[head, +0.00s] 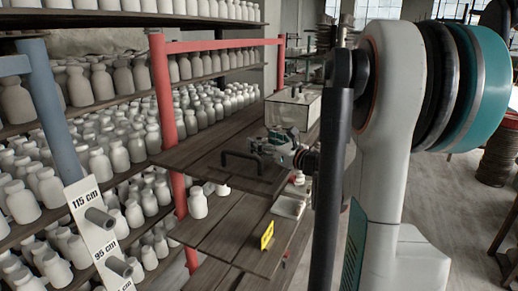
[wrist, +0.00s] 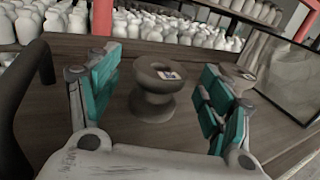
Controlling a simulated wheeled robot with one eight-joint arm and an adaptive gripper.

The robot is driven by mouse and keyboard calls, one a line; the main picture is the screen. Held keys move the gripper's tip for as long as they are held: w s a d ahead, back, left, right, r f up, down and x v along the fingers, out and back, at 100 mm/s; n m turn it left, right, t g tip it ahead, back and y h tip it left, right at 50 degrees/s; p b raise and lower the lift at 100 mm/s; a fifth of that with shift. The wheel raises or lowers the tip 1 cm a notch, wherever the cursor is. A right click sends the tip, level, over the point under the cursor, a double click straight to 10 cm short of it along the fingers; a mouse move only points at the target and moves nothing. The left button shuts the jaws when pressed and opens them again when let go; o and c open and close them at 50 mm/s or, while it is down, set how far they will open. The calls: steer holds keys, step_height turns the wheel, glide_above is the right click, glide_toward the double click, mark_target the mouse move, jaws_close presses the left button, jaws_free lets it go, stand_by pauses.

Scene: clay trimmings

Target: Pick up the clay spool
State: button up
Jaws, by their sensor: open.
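A grey-brown clay spool (wrist: 155,101) stands upright on the wooden shelf board in the wrist view, with a wide rim, a narrow waist and a small pale label on top. My gripper (wrist: 159,84) is open. Its teal-padded fingers stand to the left and right of the spool in the picture, with visible gaps on both sides. A second, similar round-topped piece (wrist: 238,76) is partly hidden behind the right finger. In the head view my gripper (head: 273,146) is over the wooden shelf; I cannot make out the spool there.
A clear-sided box (head: 293,108) stands behind my gripper, at right in the wrist view. A dark bar handle (head: 241,158) is at the left. Shelves of pale bottles (head: 115,150) and red posts (head: 164,90) lie left. A yellow tag (head: 267,236) sits on the nearer boards.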

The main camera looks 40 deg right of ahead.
steer(key=shift+w, duration=0.1)
steer(key=c, duration=1.3)
steer(key=shift+r, duration=0.2)
